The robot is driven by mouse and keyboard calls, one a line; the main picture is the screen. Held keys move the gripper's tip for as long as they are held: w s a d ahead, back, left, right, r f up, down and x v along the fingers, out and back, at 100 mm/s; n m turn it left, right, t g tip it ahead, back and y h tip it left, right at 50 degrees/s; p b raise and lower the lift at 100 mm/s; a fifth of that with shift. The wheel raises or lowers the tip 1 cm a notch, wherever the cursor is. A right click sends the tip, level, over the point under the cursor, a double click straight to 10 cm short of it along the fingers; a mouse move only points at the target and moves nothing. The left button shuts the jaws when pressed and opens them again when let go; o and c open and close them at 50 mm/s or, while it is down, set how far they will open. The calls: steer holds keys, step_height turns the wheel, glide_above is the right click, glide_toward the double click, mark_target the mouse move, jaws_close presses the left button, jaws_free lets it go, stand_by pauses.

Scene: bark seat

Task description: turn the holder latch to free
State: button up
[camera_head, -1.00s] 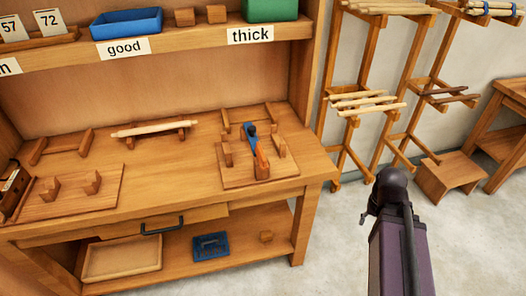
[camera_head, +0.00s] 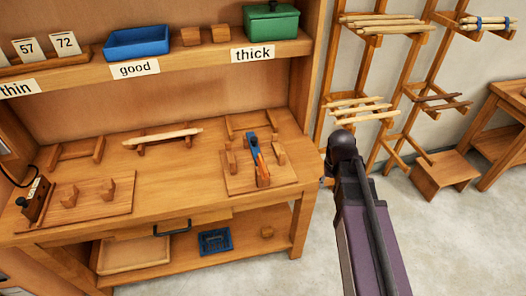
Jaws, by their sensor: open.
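A wooden holder board (camera_head: 240,184) lies on the right part of the workbench. Upright wooden blocks (camera_head: 279,154) stand on it. Between them is a blue and orange piece (camera_head: 262,170), long and narrow, pointing toward the bench's front edge; it may be the latch, but I cannot tell for sure. A second board (camera_head: 75,214) at the left bears two wooden blocks and a dark-knobbed device (camera_head: 36,200). My arm rises at the right, in front of the floor, apart from the bench. My gripper does not show.
A pale stick (camera_head: 162,138) rests across a cradle at the back of the bench. The shelf above holds a blue tray (camera_head: 137,43) and a green box (camera_head: 271,22). Racks with sticks (camera_head: 364,112) and a low stool (camera_head: 445,174) stand at the right. The bench's middle is clear.

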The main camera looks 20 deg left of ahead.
steer(key=w+a+r+n+p, duration=0.2)
steer(key=a+r+p, duration=0.6)
steer(key=a+r, duration=0.3)
step_height(320, 180, up, 5)
steer(key=n+p, duration=0.2)
steer(key=p, duration=0.5)
glide_above(263, 162)
steer(key=shift+r, duration=0.1)
steer(key=shift+b, duration=0.3)
step_height(263, 162, down, 14)
steer(key=b, duration=1.3)
steer(key=shift+r, duration=0.1)
